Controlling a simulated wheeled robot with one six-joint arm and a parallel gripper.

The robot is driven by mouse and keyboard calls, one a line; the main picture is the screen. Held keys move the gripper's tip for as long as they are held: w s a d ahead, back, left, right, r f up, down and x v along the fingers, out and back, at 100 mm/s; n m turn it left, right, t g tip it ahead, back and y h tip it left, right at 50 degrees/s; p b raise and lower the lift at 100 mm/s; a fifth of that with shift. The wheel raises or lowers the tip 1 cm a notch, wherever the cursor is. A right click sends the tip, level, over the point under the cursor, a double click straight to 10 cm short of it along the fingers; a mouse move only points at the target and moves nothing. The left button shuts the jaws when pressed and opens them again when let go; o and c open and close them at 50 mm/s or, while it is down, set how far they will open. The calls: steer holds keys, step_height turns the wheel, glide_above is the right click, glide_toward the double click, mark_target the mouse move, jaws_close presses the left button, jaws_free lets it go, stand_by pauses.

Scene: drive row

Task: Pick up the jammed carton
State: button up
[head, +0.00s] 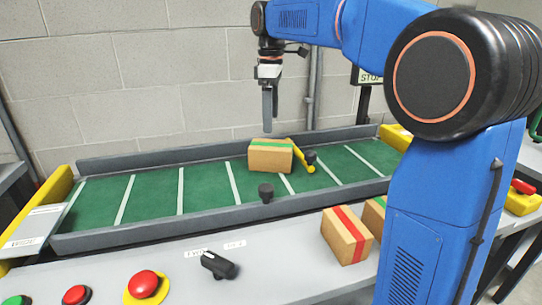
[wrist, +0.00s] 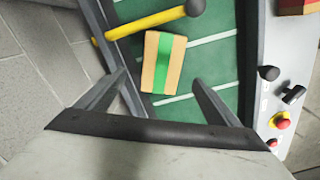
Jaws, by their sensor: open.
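The jammed carton (head: 270,157) is a brown box with a green stripe. It sits on the green conveyor belt (head: 205,186), beside a yellow arm with a dark knob (head: 304,161). My gripper (head: 269,116) hangs above the carton and is empty. In the wrist view the carton (wrist: 163,62) lies beyond the two spread fingers (wrist: 160,88), with the yellow arm (wrist: 150,23) close to one end of it. I cannot tell whether the yellow arm touches the carton.
Grey rails (head: 150,232) border the belt, and a black knob (head: 266,193) stands at the near rail. A red-striped carton (head: 347,235) and a partly hidden green-striped one (head: 374,217) stand on the near table. Red buttons (head: 143,284) and a black switch (head: 219,264) sit at front left.

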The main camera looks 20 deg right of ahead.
mark_target(271, 144)
steer(key=f, duration=1)
steer(key=shift+s, duration=0.2)
steer(key=c, duration=1.5)
steer(key=shift+o, duration=0.2)
